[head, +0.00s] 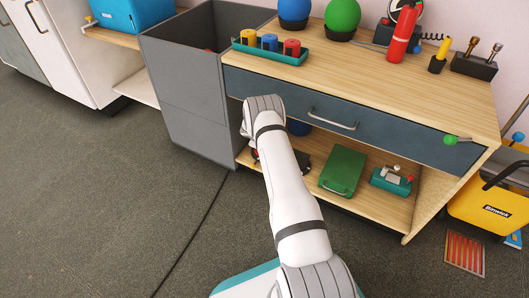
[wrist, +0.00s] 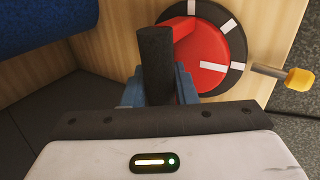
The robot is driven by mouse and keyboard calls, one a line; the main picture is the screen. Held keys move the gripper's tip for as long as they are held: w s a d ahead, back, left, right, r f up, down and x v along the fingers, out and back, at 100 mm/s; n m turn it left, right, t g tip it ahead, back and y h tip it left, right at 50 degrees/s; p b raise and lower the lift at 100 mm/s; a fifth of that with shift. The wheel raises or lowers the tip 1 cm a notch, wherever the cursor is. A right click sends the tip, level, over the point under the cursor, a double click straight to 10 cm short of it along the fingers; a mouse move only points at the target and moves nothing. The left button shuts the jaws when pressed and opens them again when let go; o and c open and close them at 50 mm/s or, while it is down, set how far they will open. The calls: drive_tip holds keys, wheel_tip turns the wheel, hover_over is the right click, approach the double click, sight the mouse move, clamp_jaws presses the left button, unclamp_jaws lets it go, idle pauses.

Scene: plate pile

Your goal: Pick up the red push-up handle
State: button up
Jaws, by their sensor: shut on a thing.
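The red push-up handle (wrist: 206,62) shows in the wrist view as a round base with a red middle, a black rim and white marks, with a black upright grip (wrist: 155,60) in front. My gripper (wrist: 158,88) has its blue-grey fingers on both sides of this black grip and is shut on it. In the head view my arm reaches to the lower shelf at its left end and hides the gripper and most of the handle. Only a small dark and red part shows beside the arm.
A wooden lower shelf (head: 325,145) holds a green case (head: 343,170) and a teal item (head: 391,181) right of my arm. A blue round thing (wrist: 45,25) is close by at upper left. A yellow-tipped rod (wrist: 298,78) lies right. A grey bin (head: 190,95) stands left.

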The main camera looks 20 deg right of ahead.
clamp_jaws()
idle(0.8)
drive_tip(key=shift+w+r, duration=0.1)
drive_tip(key=shift+r, duration=0.05)
